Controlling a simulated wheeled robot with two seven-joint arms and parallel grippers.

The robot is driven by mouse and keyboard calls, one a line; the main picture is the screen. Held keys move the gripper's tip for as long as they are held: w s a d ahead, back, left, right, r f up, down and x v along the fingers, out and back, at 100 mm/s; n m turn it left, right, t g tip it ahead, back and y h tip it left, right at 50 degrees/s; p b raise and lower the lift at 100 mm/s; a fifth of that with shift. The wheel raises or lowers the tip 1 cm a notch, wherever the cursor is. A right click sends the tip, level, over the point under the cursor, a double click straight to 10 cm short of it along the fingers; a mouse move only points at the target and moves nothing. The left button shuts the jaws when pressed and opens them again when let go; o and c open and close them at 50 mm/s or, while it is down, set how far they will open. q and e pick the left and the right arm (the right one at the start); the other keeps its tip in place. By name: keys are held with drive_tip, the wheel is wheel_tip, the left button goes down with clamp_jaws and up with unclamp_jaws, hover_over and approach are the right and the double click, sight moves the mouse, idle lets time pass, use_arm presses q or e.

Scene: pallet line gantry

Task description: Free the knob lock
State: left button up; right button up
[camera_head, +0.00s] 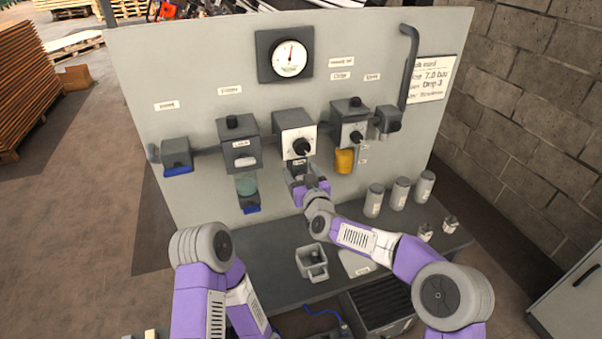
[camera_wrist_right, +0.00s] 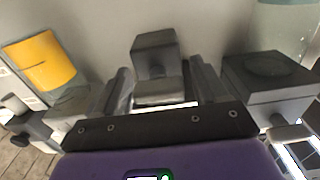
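The middle unit (camera_head: 295,124) on the grey panel is a grey box with a pale face and a black knob (camera_head: 302,147). A second unit (camera_head: 349,117) to its right also has a small black knob (camera_head: 357,137). My right gripper (camera_head: 301,170) is just below the middle knob. In the right wrist view its two fingers (camera_wrist_right: 163,88) stand apart on either side of a grey block (camera_wrist_right: 154,52), with gaps visible. I cannot tell whether they touch it or which part of the unit it is. My left gripper is out of view.
A yellow bowl (camera_head: 344,161) hangs right of my right gripper, and a greenish bowl (camera_head: 246,185) hangs to its left. A gauge (camera_head: 290,58) is above.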

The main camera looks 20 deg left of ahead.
drive_tip(key=c, duration=0.9)
drive_tip(key=m+b, duration=0.4)
drive_tip(key=m, duration=0.2)
drive_tip(key=m+b, duration=0.4)
drive_tip(key=m, duration=0.2)
drive_tip(key=m+b, duration=0.5)
drive_tip(key=shift+w+d+f+m, duration=0.2)
drive_tip(key=shift+d+f+m, duration=0.1)
drive_tip(key=shift+f+m, duration=0.1)
drive_tip(key=shift+r, duration=0.1)
drive_tip(key=o, duration=1)
drive_tip(key=shift+c, duration=0.2)
